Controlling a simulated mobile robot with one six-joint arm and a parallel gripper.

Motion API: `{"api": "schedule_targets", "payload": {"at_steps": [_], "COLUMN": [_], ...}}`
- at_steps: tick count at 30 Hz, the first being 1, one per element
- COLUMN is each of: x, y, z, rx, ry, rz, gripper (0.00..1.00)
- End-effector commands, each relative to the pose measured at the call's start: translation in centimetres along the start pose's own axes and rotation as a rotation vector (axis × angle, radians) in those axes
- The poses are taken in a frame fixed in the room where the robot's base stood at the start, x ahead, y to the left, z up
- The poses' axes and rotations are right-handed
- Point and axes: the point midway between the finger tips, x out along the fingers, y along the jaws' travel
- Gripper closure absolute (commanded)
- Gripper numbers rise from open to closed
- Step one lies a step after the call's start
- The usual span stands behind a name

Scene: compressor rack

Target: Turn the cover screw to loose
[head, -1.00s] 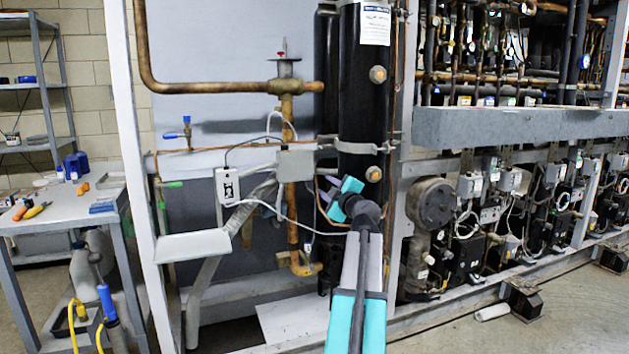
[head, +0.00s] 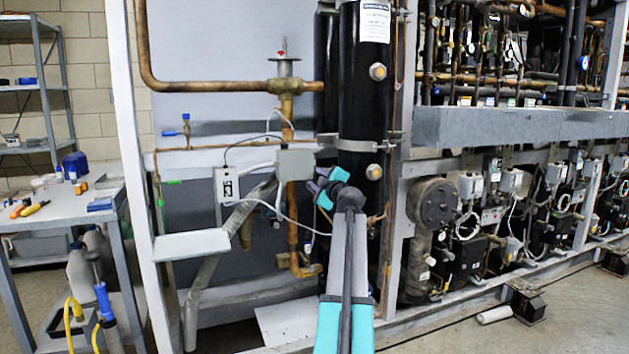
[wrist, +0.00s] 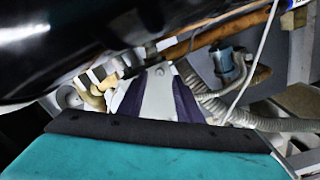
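The cover screw is too small to make out in either view. A grey box (head: 295,164) is fixed on the copper pipe, left of the black cylinder; I cannot tell if its cover bears the screw. A white box with a dark front (head: 227,186) hangs further left. My gripper (head: 314,181) is close to the lower right of the grey box, in front of the black cylinder. I cannot tell whether it touches the box. In the wrist view, purple-sided fingers (wrist: 153,75) point away from me, and their gap is unclear.
The black cylinder (head: 362,100) stands close beside my gripper and fills the upper left of the wrist view (wrist: 60,40). A white cable and copper pipe (head: 286,110) run nearby. A small shelf (head: 192,245) juts out lower left. A workbench (head: 60,215) stands at far left.

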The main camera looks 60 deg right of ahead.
Motion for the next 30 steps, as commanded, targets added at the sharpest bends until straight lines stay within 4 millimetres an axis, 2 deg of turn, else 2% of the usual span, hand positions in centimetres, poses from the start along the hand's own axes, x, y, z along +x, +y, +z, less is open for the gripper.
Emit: {"api": "schedule_targets", "payload": {"at_steps": [3, 9, 24, 26, 30], "x": [1.3, 2.6, 3.1, 3.1, 3.1], "y": [-0.1, 0.0, 0.0, 0.0, 0.1], "z": [0.1, 0.1, 0.0, 0.0, 0.0], "rx": [0.0, 0.001, 0.0, 0.0, 0.0], "ry": [0.001, 0.0, 0.0, 0.0, 0.0], "rz": [0.0, 0.001, 0.001, 0.001, 0.001], "gripper": [0.68, 0.68, 0.68, 0.77, 1.0]}}
